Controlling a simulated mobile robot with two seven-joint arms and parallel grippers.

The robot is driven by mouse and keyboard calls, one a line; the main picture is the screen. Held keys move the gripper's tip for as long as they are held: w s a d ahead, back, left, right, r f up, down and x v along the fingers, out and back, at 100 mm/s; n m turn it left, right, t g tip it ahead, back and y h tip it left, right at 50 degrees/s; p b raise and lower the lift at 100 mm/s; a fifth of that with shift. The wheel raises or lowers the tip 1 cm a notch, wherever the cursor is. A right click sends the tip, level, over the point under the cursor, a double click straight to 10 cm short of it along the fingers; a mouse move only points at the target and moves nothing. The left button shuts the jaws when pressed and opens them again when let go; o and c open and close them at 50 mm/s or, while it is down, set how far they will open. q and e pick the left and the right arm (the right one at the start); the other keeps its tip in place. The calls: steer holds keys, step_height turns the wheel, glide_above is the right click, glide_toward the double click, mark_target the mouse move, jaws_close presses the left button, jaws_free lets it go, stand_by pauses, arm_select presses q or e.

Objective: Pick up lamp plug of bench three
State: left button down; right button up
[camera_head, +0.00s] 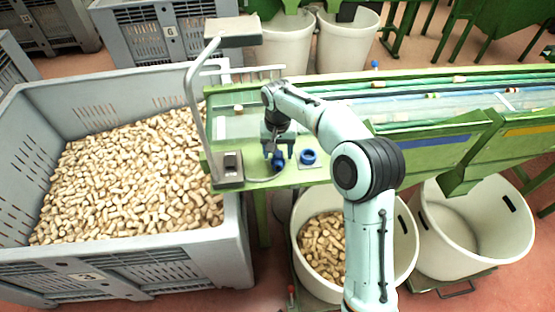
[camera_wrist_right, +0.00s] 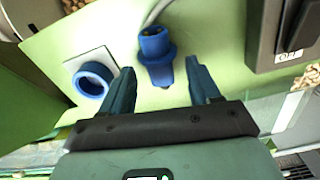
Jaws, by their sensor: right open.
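The blue lamp plug (camera_wrist_right: 156,50) lies on the green bench surface, with a pale cable leading off from it. In the head view the plug (camera_head: 278,162) is partly hidden by my right gripper (camera_head: 280,155). In the right wrist view my right gripper (camera_wrist_right: 160,88) is open, with its two dark fingers on either side of the plug's narrow end. It does not grip the plug. A round blue socket (camera_wrist_right: 92,80) on a white plate sits beside the plug; it also shows in the head view (camera_head: 308,157). My left gripper is not in view.
A grey switch box (camera_head: 229,168) stands left of the plug, under a curved lamp stand (camera_head: 190,95). A large grey crate of corks (camera_head: 240,225) is at left. White bins (camera_head: 405,240) stand below the bench. A green conveyor (camera_head: 430,140) extends right.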

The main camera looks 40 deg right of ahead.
steer(key=shift+f, duration=0.75)
steer(key=c, duration=1.1)
